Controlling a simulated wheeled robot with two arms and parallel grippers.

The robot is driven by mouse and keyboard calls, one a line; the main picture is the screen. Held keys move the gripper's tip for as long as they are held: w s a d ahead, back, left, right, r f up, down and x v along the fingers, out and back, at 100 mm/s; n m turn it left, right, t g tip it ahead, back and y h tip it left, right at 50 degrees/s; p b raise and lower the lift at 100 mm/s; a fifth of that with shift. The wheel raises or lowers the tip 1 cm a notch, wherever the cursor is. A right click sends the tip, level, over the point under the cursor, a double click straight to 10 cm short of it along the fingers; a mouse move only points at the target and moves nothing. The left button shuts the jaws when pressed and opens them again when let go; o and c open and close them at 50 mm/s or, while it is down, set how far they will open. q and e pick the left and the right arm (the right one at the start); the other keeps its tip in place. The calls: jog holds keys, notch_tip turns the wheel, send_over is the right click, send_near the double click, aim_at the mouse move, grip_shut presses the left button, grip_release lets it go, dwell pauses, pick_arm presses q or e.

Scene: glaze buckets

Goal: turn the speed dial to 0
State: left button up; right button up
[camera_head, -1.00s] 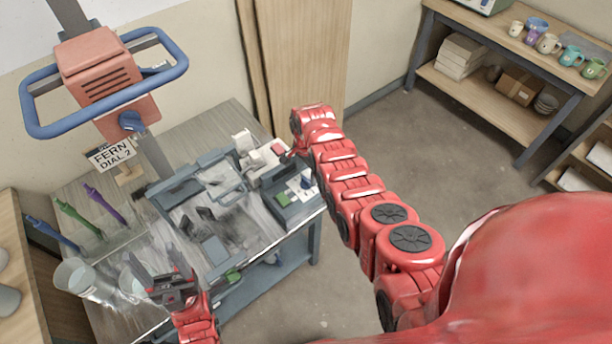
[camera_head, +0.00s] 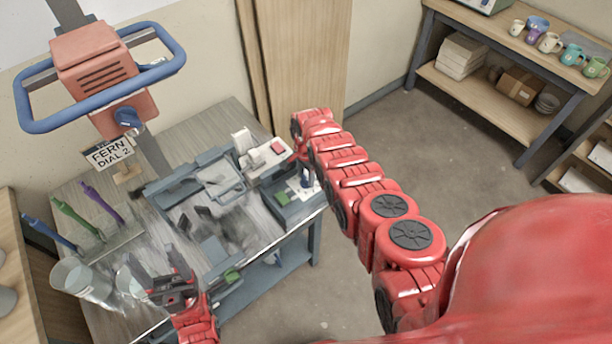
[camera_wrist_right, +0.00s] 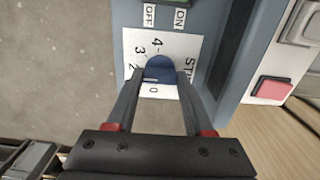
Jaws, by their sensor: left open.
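The blue speed dial (camera_wrist_right: 160,68) sits on a white scale plate (camera_wrist_right: 136,45) marked with numbers from 0 to 4, on a grey-blue control box (camera_head: 290,212). My right gripper (camera_wrist_right: 162,80) is at the dial, with one finger on each side of it. Whether the fingers press on the dial is unclear, and its pointer is hard to read. In the head view this gripper is small and partly hidden by its own arm. My left gripper (camera_head: 164,274) is open and empty over the front of the bench, near the buckets.
A card (camera_head: 110,155) reads "FERN DIAL 2". A red mixer head (camera_head: 95,70) with a blue ring handle stands at the back left. Clear buckets (camera_head: 75,280) and several coloured tools stand at the left. A red button (camera_wrist_right: 272,90) is beside the dial's box.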

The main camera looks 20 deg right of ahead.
grip_shut()
jog(key=shift+n, duration=0.3)
jog(key=n, duration=0.2)
jog(key=shift+n, duration=0.3)
jog(key=n+b, duration=0.2)
jog(key=n, duration=0.2)
jog(key=shift+f+n, duration=0.15)
jog(key=shift+n, duration=0.15)
jog(key=n+b, duration=0.2)
jog(key=n, duration=0.2)
jog(key=shift+n, duration=0.3)
jog(key=shift+n+b, duration=0.75)
jog(key=shift+n, duration=0.95)
